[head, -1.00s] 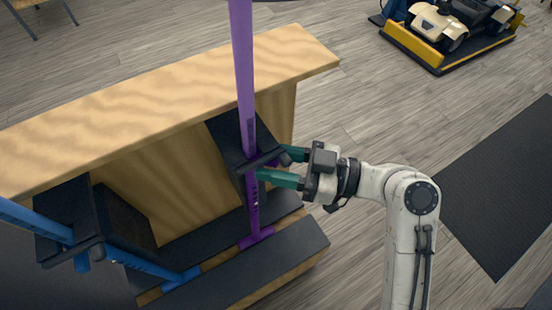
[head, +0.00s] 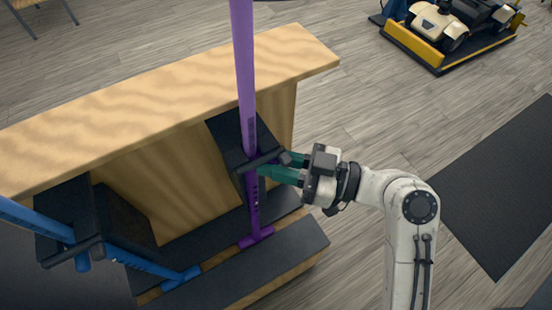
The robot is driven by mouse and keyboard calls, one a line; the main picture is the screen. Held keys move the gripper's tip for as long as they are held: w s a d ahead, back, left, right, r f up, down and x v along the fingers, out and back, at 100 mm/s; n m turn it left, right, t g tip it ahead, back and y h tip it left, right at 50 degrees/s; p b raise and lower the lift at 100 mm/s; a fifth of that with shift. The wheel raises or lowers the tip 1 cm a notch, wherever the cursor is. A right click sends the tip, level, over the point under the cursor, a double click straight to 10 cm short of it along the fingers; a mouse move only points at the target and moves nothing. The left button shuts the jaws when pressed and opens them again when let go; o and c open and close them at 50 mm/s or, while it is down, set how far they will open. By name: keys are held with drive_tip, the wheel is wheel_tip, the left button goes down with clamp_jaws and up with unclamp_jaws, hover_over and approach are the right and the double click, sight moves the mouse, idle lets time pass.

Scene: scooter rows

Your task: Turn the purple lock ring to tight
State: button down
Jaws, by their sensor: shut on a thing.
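The purple scooter post (head: 243,70) stands upright through a dark holder (head: 232,135) at the right end of the wooden rack. The purple lock ring (head: 251,172) is at the post just under the holder's dark bar, mostly hidden by the bar and my fingers. My gripper (head: 270,170) comes in from the right with its green fingers close together, shut on the lock ring's side at the post. The held part itself is hidden between the fingertips, so the ring's angle cannot be told.
The dark bar's round end (head: 285,158) is right at my fingers. The wooden top (head: 150,110) runs behind. Open floor and a dark mat (head: 505,190) lie to the right.

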drive_tip(key=s+m+t+h+p, duration=0.1)
drive_tip(key=m+t+h+p, duration=0.1)
drive_tip(key=m+t+p, duration=0.1)
drive_tip(key=s+a+m+t+h+p, duration=0.1)
drive_tip(key=m+t+h+p, duration=0.2)
drive_tip(key=t+p, duration=0.1)
drive_tip(key=s+m+t+h+p, duration=0.1)
drive_tip(key=m+t+h+p, duration=0.1)
drive_tip(key=p, duration=0.3)
drive_tip(key=shift+a+r+m+t+h+p, duration=0.3)
drive_tip(key=shift+a+m+t, duration=0.1)
drive_tip(key=shift+t, duration=0.4)
drive_tip(key=shift+p, duration=0.3)
drive_tip(key=shift+a+f+m+t+h+p, duration=0.1)
drive_tip(key=shift+f+m+t+h+p, duration=0.2)
drive_tip(key=shift+p, duration=0.1)
drive_tip(key=c, duration=1.1)
unclamp_jaws()
drive_tip(key=shift+s, duration=0.1)
